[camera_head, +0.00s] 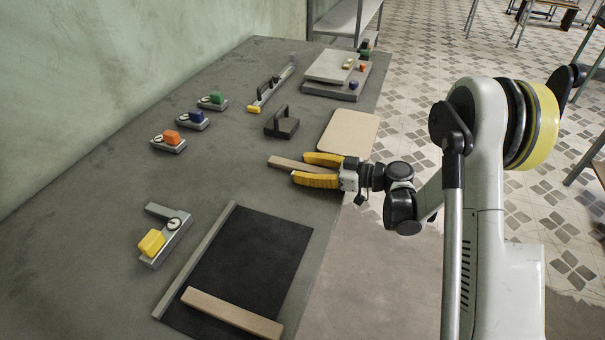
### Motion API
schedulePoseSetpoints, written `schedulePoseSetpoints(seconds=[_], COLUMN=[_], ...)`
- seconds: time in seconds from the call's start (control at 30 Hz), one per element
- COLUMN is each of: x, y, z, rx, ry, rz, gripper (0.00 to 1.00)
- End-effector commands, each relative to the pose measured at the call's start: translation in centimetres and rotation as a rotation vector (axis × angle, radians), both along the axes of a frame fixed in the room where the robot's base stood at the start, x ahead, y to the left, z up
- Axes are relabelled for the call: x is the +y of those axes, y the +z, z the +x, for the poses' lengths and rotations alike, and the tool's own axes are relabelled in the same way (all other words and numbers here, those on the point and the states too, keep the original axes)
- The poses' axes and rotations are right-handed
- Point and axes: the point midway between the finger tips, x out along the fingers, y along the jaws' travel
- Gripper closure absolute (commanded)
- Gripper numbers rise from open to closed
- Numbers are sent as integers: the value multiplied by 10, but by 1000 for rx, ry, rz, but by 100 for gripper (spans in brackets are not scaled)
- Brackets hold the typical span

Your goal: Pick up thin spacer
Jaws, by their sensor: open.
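A light wooden strip (284,163), likely the thin spacer, lies on the grey-green table near its right edge. My gripper (299,168) has two yellow fingers and reaches in from the right. It is open, with one finger on each side of the strip's right part in the picture. I cannot tell whether the fingers touch the strip or how high they are above the table. The strip's right end is partly hidden by the gripper. A second wooden bar (232,313) lies across the front of a black mat (255,257).
A beige board (348,132) lies just behind my gripper. A dark handled block (282,123) stands left of it. Clamps with orange (169,141), blue, green and yellow (152,243) parts stand at the left. Stacked grey plates (333,68) stand at the back. The table's middle is clear.

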Motion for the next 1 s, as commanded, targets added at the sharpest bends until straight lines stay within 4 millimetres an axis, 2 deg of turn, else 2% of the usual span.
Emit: schedulePoseSetpoints(seconds=[0.23,0.4,0.83,1.0], x=[3,3,3,3], y=[1,1,2,15], z=[1,1,1,1], rx=[0,0,0,0], ry=[-1,-1,-1,-1], rz=[0,0,0,0], gripper=[49,100,100,100])
